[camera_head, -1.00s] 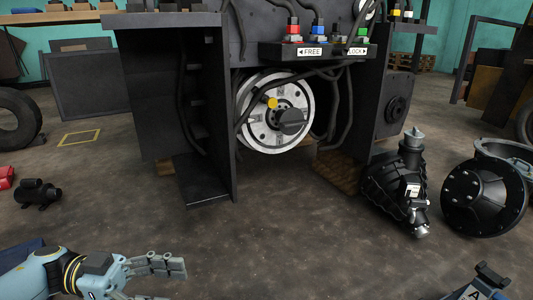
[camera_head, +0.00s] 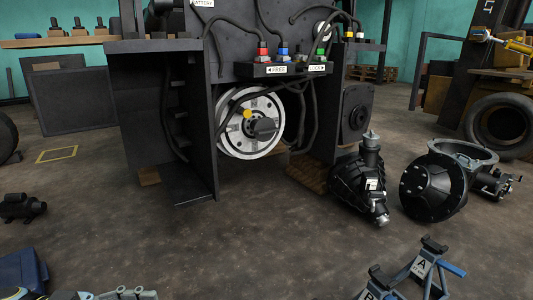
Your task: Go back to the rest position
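My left gripper (camera_head: 122,294) shows only as a strip of grey finger at the bottom edge, left of the middle. The rest of it is cut off by the frame, so its opening cannot be judged. No object shows at the visible part. My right gripper is out of the picture. The stripped forklift (camera_head: 208,110) stands ahead, with a round silver wheel hub (camera_head: 250,122) and a black control box (camera_head: 285,69) marked FREE and LOCK.
Blue jack stands (camera_head: 425,268) stand at the bottom right. A black gearbox part (camera_head: 360,185) and a round black housing (camera_head: 433,187) lie right of the forklift. A small motor (camera_head: 22,207) and a dark blue object (camera_head: 22,272) are at left. The middle floor is clear.

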